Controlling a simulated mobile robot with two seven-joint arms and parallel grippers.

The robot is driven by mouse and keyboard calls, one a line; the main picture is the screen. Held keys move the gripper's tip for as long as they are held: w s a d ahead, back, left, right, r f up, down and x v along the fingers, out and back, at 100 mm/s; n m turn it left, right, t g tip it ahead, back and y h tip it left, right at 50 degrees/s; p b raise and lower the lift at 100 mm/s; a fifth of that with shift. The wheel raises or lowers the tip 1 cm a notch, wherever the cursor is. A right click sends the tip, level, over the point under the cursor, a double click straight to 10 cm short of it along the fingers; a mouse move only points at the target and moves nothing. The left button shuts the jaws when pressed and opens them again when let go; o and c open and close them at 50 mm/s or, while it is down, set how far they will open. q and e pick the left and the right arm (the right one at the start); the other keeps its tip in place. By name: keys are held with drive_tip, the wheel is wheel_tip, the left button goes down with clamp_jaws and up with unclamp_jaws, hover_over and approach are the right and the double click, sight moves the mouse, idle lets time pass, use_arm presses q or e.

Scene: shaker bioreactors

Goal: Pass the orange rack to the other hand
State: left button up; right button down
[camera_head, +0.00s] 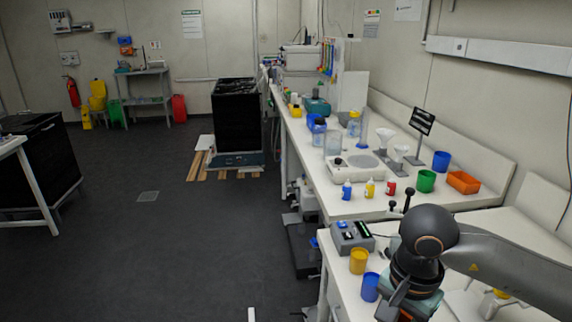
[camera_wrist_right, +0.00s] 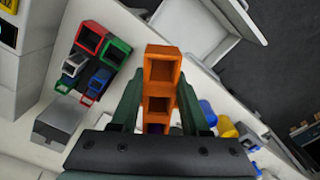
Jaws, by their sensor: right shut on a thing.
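The orange rack (camera_wrist_right: 161,73) is in the right wrist view, upright in the picture, with square open compartments in a row. My right gripper (camera_wrist_right: 159,92) has its two dark green fingers on either side of the rack and is shut on it. The rack's lower end is partly hidden behind the gripper body. In the head view my right arm comes in from the right over the near bench, and the rack in its grip cannot be made out there. My left gripper is not in view.
The near bench carries a grey device (camera_head: 352,236), a yellow cup (camera_head: 359,261) and a blue cup (camera_head: 370,287). An orange bin (camera_head: 463,182), a green cup (camera_head: 426,181) and small bottles stand on the long bench.

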drive_tip(key=n, duration=0.3)
drive_tip(key=s+d+n, duration=0.1)
drive_tip(key=n, duration=0.1)
drive_tip(key=shift+d+f, duration=0.1)
drive_tip(key=shift+f, duration=0.3)
drive_tip(key=n, duration=0.3)
drive_tip(key=d+n, duration=0.1)
drive_tip(key=shift+s+f+n+p, duration=0.3)
drive_tip(key=shift+s+f+n, duration=0.05)
drive_tip(key=shift+s+n, duration=0.05)
